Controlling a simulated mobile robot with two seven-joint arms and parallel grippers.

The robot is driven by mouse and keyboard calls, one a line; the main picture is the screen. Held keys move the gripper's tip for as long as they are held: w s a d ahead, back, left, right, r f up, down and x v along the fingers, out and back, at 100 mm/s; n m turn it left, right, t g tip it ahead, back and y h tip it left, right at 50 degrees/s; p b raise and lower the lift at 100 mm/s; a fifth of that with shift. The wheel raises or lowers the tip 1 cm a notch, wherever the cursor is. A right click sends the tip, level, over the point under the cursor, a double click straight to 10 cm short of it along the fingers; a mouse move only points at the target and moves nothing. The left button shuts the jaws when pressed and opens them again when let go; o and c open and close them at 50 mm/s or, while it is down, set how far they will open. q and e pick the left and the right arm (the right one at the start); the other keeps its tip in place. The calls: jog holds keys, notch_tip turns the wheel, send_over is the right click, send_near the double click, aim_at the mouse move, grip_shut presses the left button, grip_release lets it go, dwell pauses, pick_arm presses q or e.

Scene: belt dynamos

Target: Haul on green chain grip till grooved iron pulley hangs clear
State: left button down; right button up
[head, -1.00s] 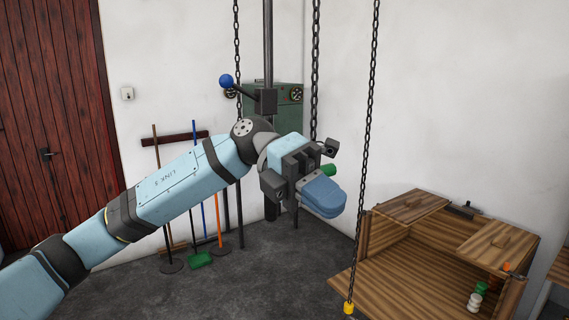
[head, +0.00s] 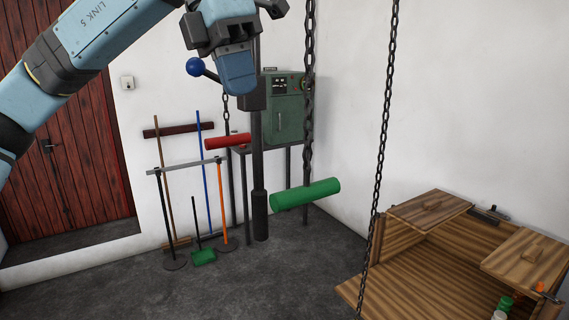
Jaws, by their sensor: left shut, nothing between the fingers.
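The green chain grip (head: 306,194) is a thick horizontal bar hanging, slightly tilted, on a dark chain (head: 308,90) right of centre in the head view. My left gripper (head: 239,88) is at the top of the view, pointing down, shut and empty. In the picture it is up and to the left of the green grip, apart from it. A red grip (head: 228,141) hangs on another chain just below my gripper in the picture. No grooved iron pulley shows. My right gripper is out of view.
A dark post with a blue-knobbed lever (head: 195,67) stands near my gripper. Behind it is a green cabinet (head: 284,112). A third chain (head: 383,120) hangs to the right, near an open wooden box (head: 425,275). Brooms stand in a rack (head: 187,165) at left.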

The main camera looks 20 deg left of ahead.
pick_arm(q)
jog(key=p+x, duration=0.1)
jog(key=x, duration=0.3)
jog(key=p+x, duration=0.1)
jog(key=x, duration=0.3)
jog(key=p+x, duration=0.1)
jog(key=x, duration=0.3)
jog(key=shift+s+f, duration=0.15)
jog(key=shift+s, duration=0.2)
jog(key=shift+d+f, duration=0.15)
jog(key=shift+f, duration=0.45)
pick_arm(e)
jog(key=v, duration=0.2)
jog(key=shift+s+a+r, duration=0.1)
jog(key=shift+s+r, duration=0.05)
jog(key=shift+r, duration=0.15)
pick_arm(q)
jog(key=shift+f, duration=0.1)
